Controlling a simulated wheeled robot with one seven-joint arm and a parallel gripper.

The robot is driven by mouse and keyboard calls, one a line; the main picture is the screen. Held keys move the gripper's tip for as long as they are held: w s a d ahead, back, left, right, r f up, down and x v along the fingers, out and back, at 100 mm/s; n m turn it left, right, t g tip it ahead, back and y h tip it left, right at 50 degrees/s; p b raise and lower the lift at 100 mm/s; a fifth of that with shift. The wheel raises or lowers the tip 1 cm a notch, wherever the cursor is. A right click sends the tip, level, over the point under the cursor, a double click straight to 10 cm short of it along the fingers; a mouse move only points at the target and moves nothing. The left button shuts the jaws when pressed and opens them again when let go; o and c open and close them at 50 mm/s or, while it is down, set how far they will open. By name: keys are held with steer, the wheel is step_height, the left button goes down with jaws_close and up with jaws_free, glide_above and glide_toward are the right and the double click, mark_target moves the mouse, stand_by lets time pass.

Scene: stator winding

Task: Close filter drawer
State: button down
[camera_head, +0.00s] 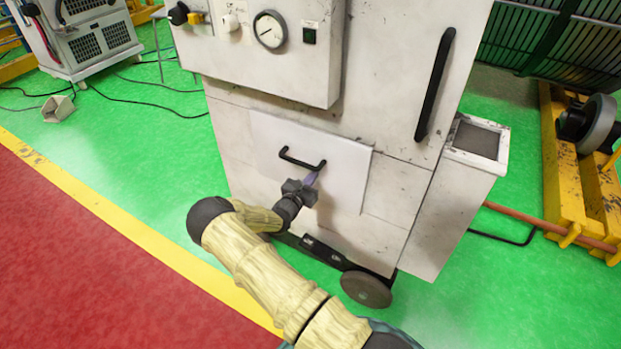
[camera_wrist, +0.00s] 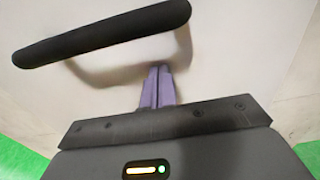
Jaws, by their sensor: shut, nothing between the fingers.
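The filter drawer (camera_head: 343,177) is a white panel low on the front of a white machine, with a black bar handle (camera_head: 301,160). Its front seems to stand slightly proud of the machine's face. My gripper (camera_head: 311,178) is at the drawer front, just below the right part of the handle. In the wrist view, my gripper's purple fingers (camera_wrist: 157,86) are together and point at the white drawer front (camera_wrist: 225,60), below the black handle (camera_wrist: 105,32). They hold nothing. I cannot tell whether the fingertips touch the panel.
The white machine (camera_head: 400,205) stands on wheels (camera_head: 366,289) on a green floor. A gauge panel (camera_head: 262,45) juts out above the drawer. A long vertical handle (camera_head: 435,85) is at upper right. A side box (camera_head: 478,139) and yellow rails (camera_head: 570,170) are further right.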

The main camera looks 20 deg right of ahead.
steer(key=v, duration=1.4)
steer(key=shift+p, duration=0.45)
steer(key=shift+d, duration=0.1)
steer(key=s+d+r+m+g+y, duration=0.1)
steer(key=s+r+m+g+y, duration=0.3)
steer(key=s+m+g, duration=0.35)
steer(key=s+d+r+m+g+y, duration=0.25)
steer(key=s+r+m+g, duration=0.2)
steer(key=s+m, duration=0.5)
steer(key=s+a+r+m+t+y, duration=0.2)
steer(key=s+a+r+m+y, duration=0.2)
steer(key=r, duration=0.2)
steer(key=s+a+r+m+t+y, duration=0.2)
steer(key=s+a+r+m+y, duration=0.2)
steer(key=r+m, duration=0.15)
step_height(320, 180, up, 13)
steer(key=p, duration=1.3)
steer(key=shift+n, duration=0.45)
steer(key=shift+w+r, duration=0.1)
steer(key=shift+w, duration=0.05)
